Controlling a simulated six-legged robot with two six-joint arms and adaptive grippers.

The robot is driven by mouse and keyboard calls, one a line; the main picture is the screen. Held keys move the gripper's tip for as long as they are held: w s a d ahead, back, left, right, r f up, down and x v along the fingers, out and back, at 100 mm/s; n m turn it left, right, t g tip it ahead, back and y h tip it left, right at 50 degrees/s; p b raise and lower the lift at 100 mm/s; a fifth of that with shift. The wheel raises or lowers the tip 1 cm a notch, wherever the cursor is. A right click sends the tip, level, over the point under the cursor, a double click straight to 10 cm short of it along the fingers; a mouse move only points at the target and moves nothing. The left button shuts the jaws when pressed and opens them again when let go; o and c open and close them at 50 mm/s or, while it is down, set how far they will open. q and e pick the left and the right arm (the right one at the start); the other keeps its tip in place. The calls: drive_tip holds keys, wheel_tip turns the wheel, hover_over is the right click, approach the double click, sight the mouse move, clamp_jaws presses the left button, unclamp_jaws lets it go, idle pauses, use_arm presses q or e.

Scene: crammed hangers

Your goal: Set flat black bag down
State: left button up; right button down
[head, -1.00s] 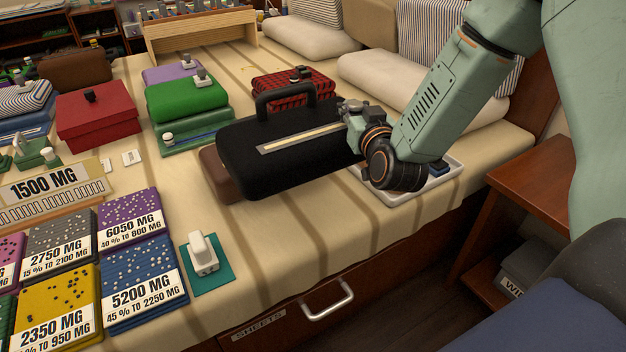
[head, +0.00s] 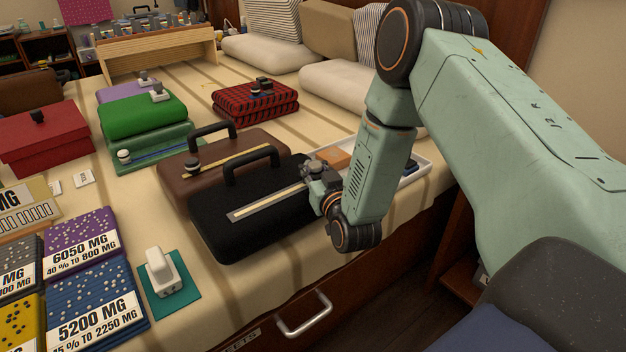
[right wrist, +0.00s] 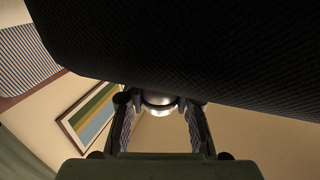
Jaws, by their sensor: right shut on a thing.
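The flat black bag (head: 262,232) is near the front of the bed, with its handle (head: 250,165) toward the back and a pale strip across its face. My right gripper (head: 318,180) is shut on its right end. In the right wrist view the bag's dark textured side (right wrist: 190,45) fills the top, above the fingers (right wrist: 160,125). A brown bag (head: 185,178) lies just behind, partly covered by the black one. I cannot tell whether the black bag's underside touches the bed. My left gripper is not in view.
A white tray (head: 424,162) stands right of the gripper. A white device on a teal mat (head: 185,308) is at the front left. Red checked cloth (head: 262,108) and a green folded stack (head: 140,115) lie behind. The bed's front edge drops to a drawer (head: 270,335).

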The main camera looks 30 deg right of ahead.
drive_tip(key=shift+w+f+b, duration=0.2)
drive_tip(key=shift+f+b, duration=0.15)
drive_tip(key=shift+f, duration=0.85)
drive_tip(key=shift+r, duration=0.1)
drive_tip(key=shift+s, duration=0.15)
drive_tip(key=c, duration=1.6)
unclamp_jaws()
drive_tip(key=shift+f, duration=0.25)
drive_tip(key=shift+c, duration=0.2)
drive_tip(key=o, duration=0.6)
